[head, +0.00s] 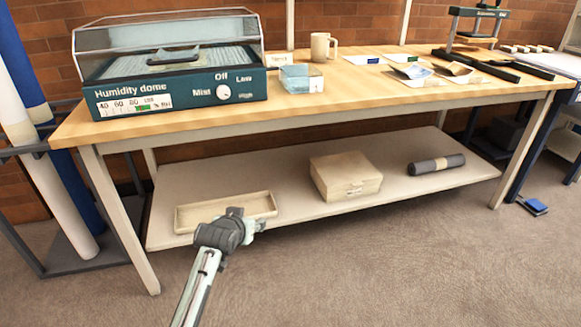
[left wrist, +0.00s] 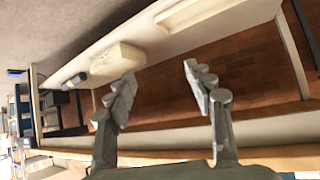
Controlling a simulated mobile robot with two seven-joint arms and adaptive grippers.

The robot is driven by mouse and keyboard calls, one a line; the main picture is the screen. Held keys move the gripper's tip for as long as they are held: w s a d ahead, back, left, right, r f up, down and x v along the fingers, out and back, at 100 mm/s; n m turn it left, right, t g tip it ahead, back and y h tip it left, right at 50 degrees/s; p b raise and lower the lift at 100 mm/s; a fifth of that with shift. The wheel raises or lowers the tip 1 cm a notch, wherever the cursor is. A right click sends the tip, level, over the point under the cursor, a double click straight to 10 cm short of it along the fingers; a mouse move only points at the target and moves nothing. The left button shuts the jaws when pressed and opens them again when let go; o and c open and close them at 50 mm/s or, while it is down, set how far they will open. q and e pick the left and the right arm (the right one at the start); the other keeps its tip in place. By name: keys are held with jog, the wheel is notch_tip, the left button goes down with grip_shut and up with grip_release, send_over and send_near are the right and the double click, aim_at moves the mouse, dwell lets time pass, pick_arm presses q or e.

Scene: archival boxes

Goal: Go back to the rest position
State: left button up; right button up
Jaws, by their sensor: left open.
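My left gripper (head: 256,225) is in front of the workbench's lower shelf, just before the shallow cream tray (head: 184,222), part of which it hides in the head view. In the left wrist view its two fingers (left wrist: 159,73) are spread wide with nothing between them. A closed cream archival box (head: 345,177) sits on the lower shelf to the right of the gripper; it also shows in the left wrist view (left wrist: 117,60), beyond the left finger. My right gripper is not in view.
The lower shelf (head: 290,195) also holds a dark roll (head: 436,164). On the wooden bench top (head: 200,122) stand a humidity dome (head: 175,92), a small blue-and-white box (head: 301,79), a mug (head: 322,46) and a press (head: 476,22). Carpet (head: 400,260) in front is mostly clear.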

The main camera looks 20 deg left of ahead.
pick_arm(q)
jog(key=s+f+m+g, duration=0.1)
jog(key=s+f, duration=0.4)
jog(key=s, duration=0.5)
jog(key=s+f+m+g, duration=0.1)
jog(key=s+f+g, duration=0.2)
jog(key=s, duration=0.6)
jog(key=s+f+m+g, duration=0.1)
jog(key=s+f+g, duration=0.2)
jog(key=s+f, duration=0.5)
jog(key=s+p, duration=0.1)
jog(key=s, duration=0.1)
jog(key=shift+s+d, duration=0.3)
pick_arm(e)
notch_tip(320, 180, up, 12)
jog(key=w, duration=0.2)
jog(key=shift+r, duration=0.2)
